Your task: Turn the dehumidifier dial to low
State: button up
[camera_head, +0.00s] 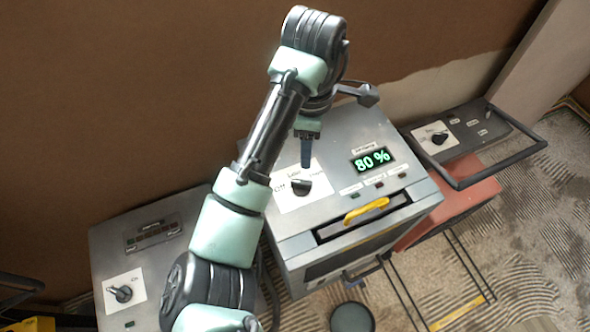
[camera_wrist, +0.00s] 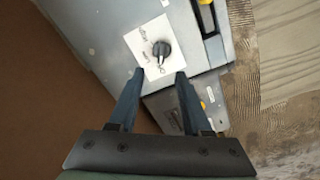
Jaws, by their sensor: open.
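The dehumidifier (camera_head: 345,130) is the grey box in the middle of the head view, with a green display (camera_head: 373,160) reading 80 %. Its black dial (camera_head: 301,187) sits on a white label plate (camera_head: 317,192); "Off" is at the plate's left. I cannot tell for sure which mark the dial points to. In the wrist view the dial (camera_wrist: 161,49) lies just beyond and between the fingertips. My gripper (camera_wrist: 159,73) is open and empty. In the head view my gripper (camera_head: 306,162) points down above the dial plate; one finger hides the other.
A yellow handle (camera_head: 367,210) is on the dehumidifier's front edge. A grey machine with its own dial (camera_head: 123,293) stands at left, and a red-bodied one with a dial (camera_head: 438,138) and black bar handle (camera_head: 505,168) at right. A brown wall (camera_head: 120,90) rises behind.

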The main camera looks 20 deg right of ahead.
aim_at(304, 182)
jog(key=f+b, duration=0.4)
jog(key=f, duration=0.9)
jog(key=shift+a, duration=0.2)
grip_shut()
